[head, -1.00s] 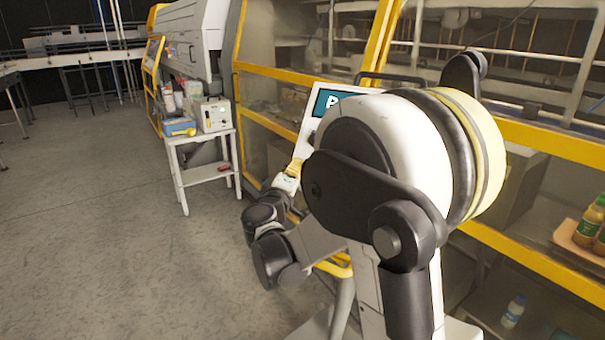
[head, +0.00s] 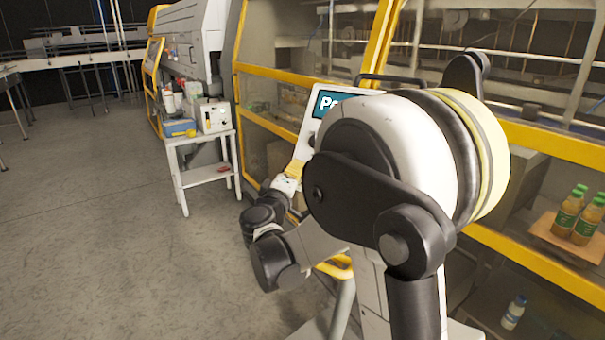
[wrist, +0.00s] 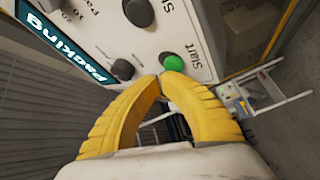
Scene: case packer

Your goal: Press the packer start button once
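The packer's control panel fills the top of the wrist view, with a teal "Packing" sign (wrist: 62,45). The green start button (wrist: 173,62), labelled "Start", sits near the panel's edge. My gripper (wrist: 160,77) has two yellow fingers whose tips meet; nothing shows between them. The fingertips appear just below the green button, slightly to its left; I cannot tell whether they touch it. In the head view my gripper (head: 291,172) is small, in front of the panel (head: 303,145), which my arm partly hides. The start button is hidden there.
Other dark knobs (wrist: 123,69) sit close to the green button. A yellow-framed guarded machine (head: 290,80) stands behind the panel. A white side table (head: 200,178) stands left of it. A tray (head: 553,238) with juice bottles (head: 568,212) is at right. The floor at left is clear.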

